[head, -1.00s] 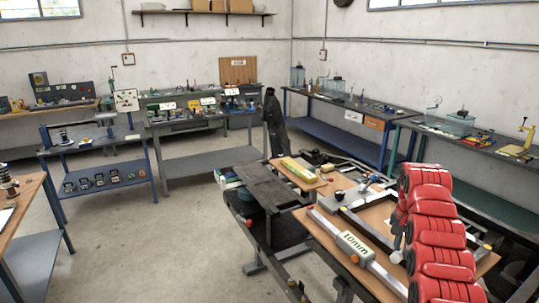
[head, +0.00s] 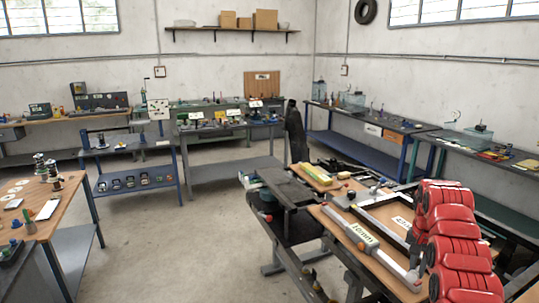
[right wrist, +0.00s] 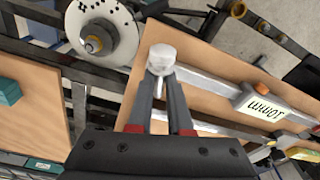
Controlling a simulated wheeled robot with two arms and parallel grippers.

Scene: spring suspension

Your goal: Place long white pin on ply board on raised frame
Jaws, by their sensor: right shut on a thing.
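My right gripper (right wrist: 163,88) is shut on a white pin (right wrist: 162,58). The pin's round head stands out past the fingertips, and part of its shaft shows between the fingers. In the right wrist view a ply board (right wrist: 212,62) lies beyond the fingers, on a dark metal frame. The pin appears over the board's edge; I cannot tell its height above it. In the head view the same ply board (head: 377,270) is at the lower right, with my red right arm over its right side. My left gripper is not in view.
A grey bar with a "10mm" label (head: 362,235) lies along the board. A pale disc (right wrist: 103,40) with a central hub is beside the frame. Another board carries a teal block (right wrist: 8,91). A wooden table (head: 70,212) with small parts stands left; open floor lies between.

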